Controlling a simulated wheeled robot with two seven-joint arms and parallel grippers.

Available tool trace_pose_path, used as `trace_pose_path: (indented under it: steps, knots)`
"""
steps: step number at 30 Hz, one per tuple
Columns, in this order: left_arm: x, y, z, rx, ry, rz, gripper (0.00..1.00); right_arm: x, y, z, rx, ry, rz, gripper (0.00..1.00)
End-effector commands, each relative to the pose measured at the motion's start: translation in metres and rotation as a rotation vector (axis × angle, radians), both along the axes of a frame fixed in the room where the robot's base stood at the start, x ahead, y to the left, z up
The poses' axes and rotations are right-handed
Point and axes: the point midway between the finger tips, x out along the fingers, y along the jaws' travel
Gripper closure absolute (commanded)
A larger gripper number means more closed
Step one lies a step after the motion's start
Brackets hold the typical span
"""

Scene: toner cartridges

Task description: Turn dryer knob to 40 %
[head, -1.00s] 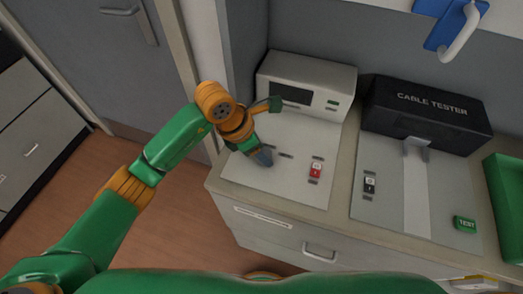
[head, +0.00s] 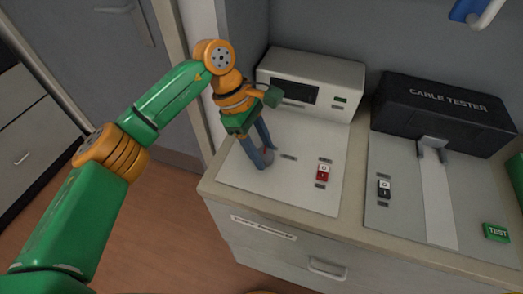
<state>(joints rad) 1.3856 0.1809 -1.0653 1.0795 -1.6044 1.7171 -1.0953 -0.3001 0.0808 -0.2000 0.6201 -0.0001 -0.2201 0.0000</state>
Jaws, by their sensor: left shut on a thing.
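The white dryer unit (head: 331,75) has a dark display and stands at the back of a pale panel (head: 303,190). My left gripper (head: 264,158) points down at the left part of this panel. Its two blue-grey fingers are shut on the dryer knob, which is mostly hidden between the fingertips. I cannot read the knob's setting. A red rocker switch (head: 323,172) sits on the panel to the right of the gripper, apart from it. My right gripper is not in view.
A black cable tester (head: 441,112) stands to the right, with a black switch (head: 384,188) and a green TEST button (head: 496,232) on its panel. A drawer handle (head: 327,268) is on the counter front. A blue wall piece shows at upper right.

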Motion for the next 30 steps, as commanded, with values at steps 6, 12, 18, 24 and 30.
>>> trace_pose_path:
  steps: [6,12,18,24,30]
  knots:
    - [0.0007,-0.0008,0.0007,0.001,-0.001,-0.106,1.00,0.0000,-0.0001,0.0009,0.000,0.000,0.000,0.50]
    - [0.0005,-0.0007,0.0002,0.001,0.000,-0.160,1.00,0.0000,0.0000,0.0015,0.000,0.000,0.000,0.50]
    - [0.0005,-0.0007,0.0000,0.000,0.000,-0.180,1.00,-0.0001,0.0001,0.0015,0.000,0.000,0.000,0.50]
    - [0.0005,-0.0007,-0.0003,0.000,0.000,-0.181,1.00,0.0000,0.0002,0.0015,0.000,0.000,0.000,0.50]
    - [0.0004,-0.0006,-0.0004,0.001,0.000,-0.180,0.32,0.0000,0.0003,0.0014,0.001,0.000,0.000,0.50]
